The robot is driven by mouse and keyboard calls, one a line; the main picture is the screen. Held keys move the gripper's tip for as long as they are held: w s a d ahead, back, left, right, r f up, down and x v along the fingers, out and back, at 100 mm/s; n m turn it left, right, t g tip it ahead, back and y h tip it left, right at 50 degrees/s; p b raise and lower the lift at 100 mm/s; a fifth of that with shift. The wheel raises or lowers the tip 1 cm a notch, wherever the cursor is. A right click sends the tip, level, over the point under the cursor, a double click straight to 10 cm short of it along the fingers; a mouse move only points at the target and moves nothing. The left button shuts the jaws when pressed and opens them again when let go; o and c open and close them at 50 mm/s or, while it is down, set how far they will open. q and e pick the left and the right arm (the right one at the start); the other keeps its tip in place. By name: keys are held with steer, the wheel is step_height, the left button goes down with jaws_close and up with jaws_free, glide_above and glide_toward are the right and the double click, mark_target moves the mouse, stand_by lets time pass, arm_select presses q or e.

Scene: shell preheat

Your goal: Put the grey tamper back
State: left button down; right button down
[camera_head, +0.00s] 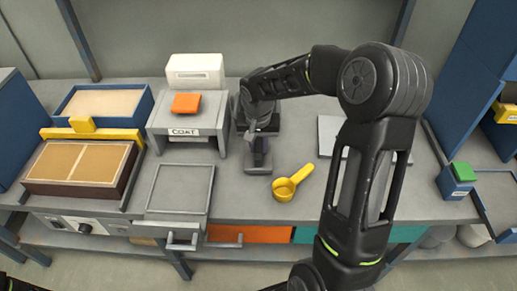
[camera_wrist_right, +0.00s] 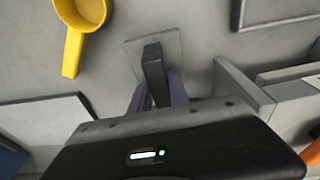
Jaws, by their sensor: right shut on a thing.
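My right gripper (camera_head: 258,146) reaches down at the back middle of the bench, just right of the stand marked COAT. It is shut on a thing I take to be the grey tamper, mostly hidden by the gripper. My left gripper is not in view.
A yellow scoop (camera_head: 286,188) lies close to the right of the plate. The COAT stand (camera_head: 186,132) carries an orange block (camera_head: 186,103). A grey tray (camera_head: 180,188) lies in front of it. A flat light panel (camera_head: 330,135) lies partly behind my right arm. Blue bins stand at both sides.

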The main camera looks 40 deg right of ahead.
steer(key=shift+f, duration=0.9)
steer(key=shift+f, duration=0.2)
steer(key=c, duration=1.2)
jaws_free()
steer(key=shift+c, duration=0.2)
steer(key=shift+r, duration=0.1)
steer(key=r, duration=0.4)
steer(key=s+r, duration=0.1)
steer(key=r, duration=0.3)
steer(key=a+r, duration=0.1)
steer(key=r, duration=0.3)
steer(key=shift+s, duration=0.25)
